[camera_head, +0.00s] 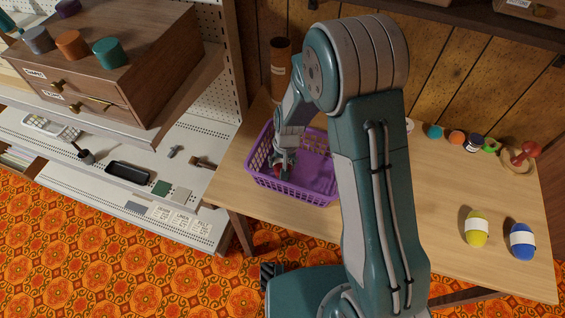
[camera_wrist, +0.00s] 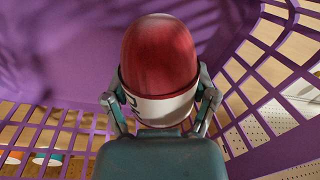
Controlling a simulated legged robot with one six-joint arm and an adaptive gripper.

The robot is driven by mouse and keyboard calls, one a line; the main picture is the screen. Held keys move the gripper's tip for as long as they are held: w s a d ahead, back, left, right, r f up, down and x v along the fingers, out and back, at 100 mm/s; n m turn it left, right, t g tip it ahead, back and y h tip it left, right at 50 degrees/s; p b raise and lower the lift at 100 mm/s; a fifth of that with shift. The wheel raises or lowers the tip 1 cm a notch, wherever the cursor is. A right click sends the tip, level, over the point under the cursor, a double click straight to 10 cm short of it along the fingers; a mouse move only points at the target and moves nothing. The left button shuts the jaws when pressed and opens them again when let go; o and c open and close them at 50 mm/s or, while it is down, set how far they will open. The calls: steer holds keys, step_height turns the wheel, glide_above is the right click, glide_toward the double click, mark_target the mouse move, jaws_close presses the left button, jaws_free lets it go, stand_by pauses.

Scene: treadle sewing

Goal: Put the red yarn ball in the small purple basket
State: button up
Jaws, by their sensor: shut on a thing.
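The small purple basket (camera_head: 318,187) stands on the wooden table, left of my arm in the head view. My gripper (camera_head: 282,164) reaches down inside the basket, toward its left side. In the wrist view my gripper (camera_wrist: 160,105) is shut on the red yarn ball (camera_wrist: 158,55), with a finger on each side of its white label band. The purple basket walls (camera_wrist: 240,90) surround the ball and fingers in the wrist view. In the head view only a little red of the yarn ball (camera_head: 279,170) shows under the gripper. I cannot tell whether the ball touches the basket floor.
A yellow yarn ball (camera_head: 476,228) and a blue yarn ball (camera_head: 522,241) sit on the table (camera_head: 445,195) at right. Several small spools line its back edge. A brown cylinder (camera_head: 280,68) stands behind the basket. A shelf unit with a wooden drawer box (camera_head: 105,70) is at left.

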steer(key=shift+f, duration=0.25)
steer(key=o, duration=0.9)
steer(key=shift+o, duration=0.2)
steer(key=r, duration=0.4)
steer(key=d+r, duration=0.1)
steer(key=r, duration=0.7)
steer(key=shift+d+r, duration=0.15)
steer(key=s+d+r+t, duration=0.2)
steer(key=s+d+r, duration=0.4)
steer(key=s+r, duration=0.4)
steer(key=s+d+r+t+h, duration=0.1)
steer(key=s+d+r+t, duration=0.2)
steer(key=s+d+r, duration=0.4)
step_height(320, 180, up, 4)
steer(key=s, duration=0.2)
steer(key=shift+s+f+t, duration=0.2)
steer(key=shift+s+t, duration=0.1)
steer(key=shift+s, duration=0.05)
